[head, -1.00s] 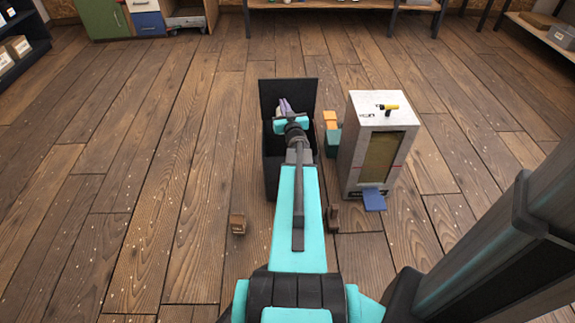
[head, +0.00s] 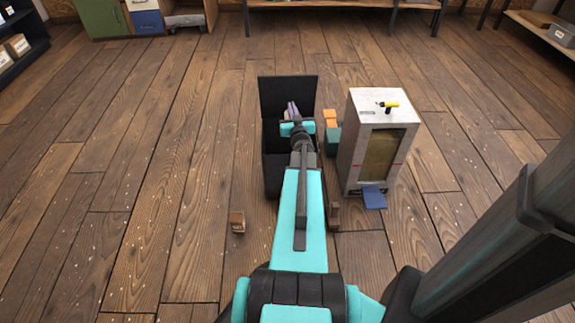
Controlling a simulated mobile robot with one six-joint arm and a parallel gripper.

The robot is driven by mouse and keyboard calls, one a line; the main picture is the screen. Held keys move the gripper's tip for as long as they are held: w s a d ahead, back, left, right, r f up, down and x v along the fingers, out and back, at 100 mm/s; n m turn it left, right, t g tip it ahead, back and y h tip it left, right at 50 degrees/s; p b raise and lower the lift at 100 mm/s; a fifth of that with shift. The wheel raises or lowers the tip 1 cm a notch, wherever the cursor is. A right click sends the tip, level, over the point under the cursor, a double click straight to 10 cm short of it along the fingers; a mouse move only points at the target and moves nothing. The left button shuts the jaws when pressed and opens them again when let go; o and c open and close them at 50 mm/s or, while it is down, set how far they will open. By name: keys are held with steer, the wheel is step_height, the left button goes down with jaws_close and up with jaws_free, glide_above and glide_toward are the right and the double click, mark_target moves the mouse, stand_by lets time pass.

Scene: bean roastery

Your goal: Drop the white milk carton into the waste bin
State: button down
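The black waste bin (head: 273,176) stands on the floor ahead of me with its lid (head: 288,95) raised at the back. My gripper (head: 292,108) is over the bin's opening, in front of the raised lid, pointing away from me. My arm hides much of the bin's opening and inside. The gripper is small and seen from behind, so I cannot tell whether its fingers are open or shut, or whether they hold anything. I cannot make out a white milk carton in this view.
A tall white cabinet (head: 355,150) with a yellow-handled tool (head: 391,107) on top stands right of the bin. A small brown box (head: 237,222) is on the floor at front left.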

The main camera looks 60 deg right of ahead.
steer(key=shift+f+b, duration=1.5)
steer(key=shift+f, duration=0.8)
steer(key=c, duration=1.9)
jaws_free()
steer(key=shift+c, duration=0.2)
steer(key=p+v, duration=0.3)
steer(key=v, duration=1.1)
